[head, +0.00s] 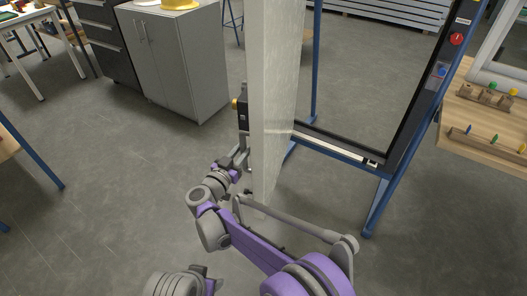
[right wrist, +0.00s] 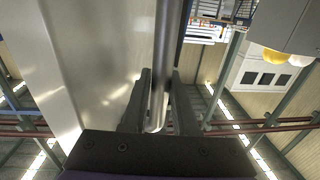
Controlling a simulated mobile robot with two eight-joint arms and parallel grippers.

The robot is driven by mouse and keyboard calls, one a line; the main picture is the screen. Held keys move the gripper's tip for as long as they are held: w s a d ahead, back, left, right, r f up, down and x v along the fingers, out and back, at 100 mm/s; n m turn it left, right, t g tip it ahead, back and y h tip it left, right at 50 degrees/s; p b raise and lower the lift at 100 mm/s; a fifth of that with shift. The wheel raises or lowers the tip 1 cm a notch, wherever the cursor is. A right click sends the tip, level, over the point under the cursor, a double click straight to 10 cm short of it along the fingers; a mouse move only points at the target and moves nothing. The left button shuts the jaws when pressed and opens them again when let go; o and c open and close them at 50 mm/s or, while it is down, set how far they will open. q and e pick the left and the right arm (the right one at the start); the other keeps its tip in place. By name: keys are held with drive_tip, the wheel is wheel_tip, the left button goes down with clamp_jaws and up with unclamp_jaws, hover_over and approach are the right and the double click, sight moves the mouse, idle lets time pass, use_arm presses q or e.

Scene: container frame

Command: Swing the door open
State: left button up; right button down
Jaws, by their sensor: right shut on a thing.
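The door (head: 273,95) is a tall pale grey slab, seen nearly edge-on and standing out from its dark-edged frame (head: 408,130). My right gripper (head: 243,156) is shut on the lower part of the handle. In the right wrist view, the grey handle bar (right wrist: 166,60) runs between the two dark fingers (right wrist: 157,103), with the door (right wrist: 90,75) beside it. My left gripper's fingers do not show.
A grey cabinet (head: 180,60) stands at the back left. A wooden bench (head: 490,125) with small parts is at the right. Blue legs (head: 376,208) carry the frame. The grey floor (head: 120,180) left of the door is clear.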

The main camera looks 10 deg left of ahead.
drive_tip(key=w+a+m+g+h, duration=0.1)
drive_tip(key=w+a+m+h, duration=0.1)
drive_tip(key=a, duration=0.5)
drive_tip(key=shift+a+h, duration=0.35)
drive_tip(key=shift+h, duration=0.15)
drive_tip(key=c, duration=0.7)
unclamp_jaws()
drive_tip(key=shift+d, duration=0.1)
